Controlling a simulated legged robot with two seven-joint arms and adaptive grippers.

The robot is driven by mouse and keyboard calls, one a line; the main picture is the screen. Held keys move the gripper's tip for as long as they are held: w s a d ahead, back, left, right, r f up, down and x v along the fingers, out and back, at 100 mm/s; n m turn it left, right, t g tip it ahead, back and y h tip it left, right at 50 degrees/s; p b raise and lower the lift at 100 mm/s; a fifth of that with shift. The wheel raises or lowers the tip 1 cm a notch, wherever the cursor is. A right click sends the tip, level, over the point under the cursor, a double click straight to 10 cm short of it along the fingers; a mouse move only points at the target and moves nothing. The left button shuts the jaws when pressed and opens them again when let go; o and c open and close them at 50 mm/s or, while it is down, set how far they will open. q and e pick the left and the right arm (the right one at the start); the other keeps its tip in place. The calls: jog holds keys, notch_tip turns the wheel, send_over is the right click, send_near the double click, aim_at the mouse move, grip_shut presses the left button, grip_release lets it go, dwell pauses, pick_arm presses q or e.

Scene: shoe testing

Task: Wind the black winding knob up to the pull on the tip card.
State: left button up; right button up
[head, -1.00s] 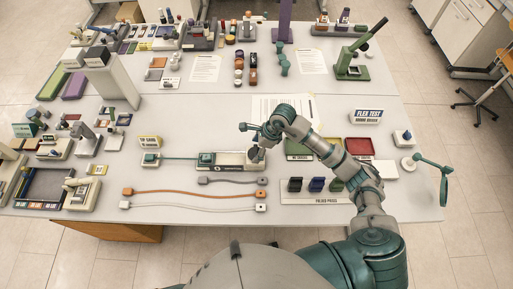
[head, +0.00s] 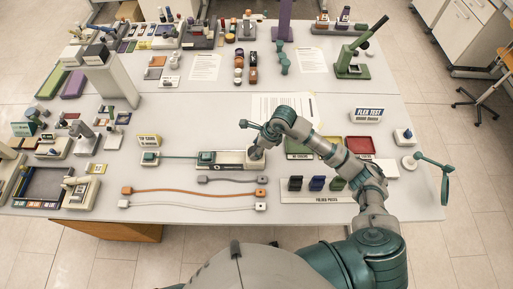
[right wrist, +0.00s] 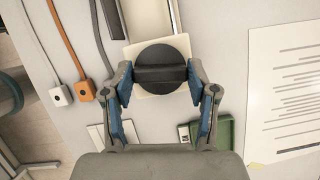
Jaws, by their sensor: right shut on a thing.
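The black winding knob (right wrist: 160,55) is a round disc with a raised bar, on a pale base, in the right wrist view. My right gripper (right wrist: 163,88) has its two blue-lined fingers on either side of the knob and is shut on it. In the head view my right gripper (head: 256,152) comes down on the right end of the pale winder base (head: 232,166) and hides the knob. A teal block (head: 206,158) sits on that base, with a teal cord running left to a small block (head: 150,158). The tip card sign (head: 148,141) stands behind the cord. My left gripper is out of view.
Grey, orange and white cords (head: 190,191) lie in front of the winder. Folded-piece holders (head: 316,185) and green and red trays (head: 358,146) stand to the right. A printed sheet (head: 280,104) lies behind. Bare table lies left of the sheet.

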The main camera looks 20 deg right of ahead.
jog(key=m+t+b, duration=0.1)
jog(key=m, duration=0.3)
jog(key=shift+h, duration=0.4)
jog(key=shift+m+t+h+b, duration=0.5)
jog(key=shift+m+b, duration=0.25)
jog(key=shift+m, duration=0.65)
jog(key=shift+r, duration=0.1)
jog(key=o, duration=1.2)
jog(key=shift+c, duration=0.2)
jog(key=shift+r, duration=0.1)
jog(key=v, duration=1.1)
jog(key=shift+r, duration=0.25)
jog(key=shift+s, duration=0.1)
